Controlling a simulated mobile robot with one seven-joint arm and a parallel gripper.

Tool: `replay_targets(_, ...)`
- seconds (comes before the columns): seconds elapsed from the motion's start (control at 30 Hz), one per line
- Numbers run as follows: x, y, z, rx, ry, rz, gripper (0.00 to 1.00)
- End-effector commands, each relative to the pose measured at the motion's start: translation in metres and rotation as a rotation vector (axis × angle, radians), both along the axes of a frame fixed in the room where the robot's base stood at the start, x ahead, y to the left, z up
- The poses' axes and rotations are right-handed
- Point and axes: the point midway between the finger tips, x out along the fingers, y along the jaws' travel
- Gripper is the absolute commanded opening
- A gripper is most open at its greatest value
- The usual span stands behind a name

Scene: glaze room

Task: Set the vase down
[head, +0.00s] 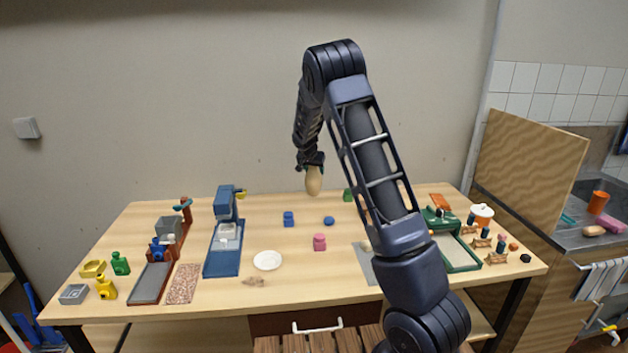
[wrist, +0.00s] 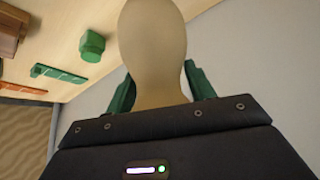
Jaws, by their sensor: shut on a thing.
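A tan vase (head: 313,181) hangs under my gripper (head: 311,160) in the head view, in the air above the back middle of the table. My gripper is shut on the vase, with the narrower part of it between the fingers. In the wrist view the vase (wrist: 153,45) fills the middle, and the green fingers of my gripper (wrist: 158,90) show on both sides of it. The fingertips are partly hidden behind the vase. The wooden table (head: 290,288) lies below.
A blue jar (head: 288,219), a blue lump (head: 329,221), a pink jar (head: 319,242) and a white dish (head: 267,260) stand mid-table. A blue press-like device (head: 224,235) is left, a green-framed tray (head: 455,252) right. My arm hides part of the right side.

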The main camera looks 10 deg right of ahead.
Motion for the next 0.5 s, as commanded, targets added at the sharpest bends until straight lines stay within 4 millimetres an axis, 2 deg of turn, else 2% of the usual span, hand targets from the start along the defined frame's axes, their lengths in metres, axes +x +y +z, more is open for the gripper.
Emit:
replay_targets(0.17,0.0,0.0,-0.008,0.0,-0.001,0.001,0.16)
replay_targets(0.4,0.0,0.0,-0.039,-0.001,-0.001,0.001,0.16)
replay_targets(0.5,0.0,0.0,-0.045,0.0,-0.001,0.001,0.16)
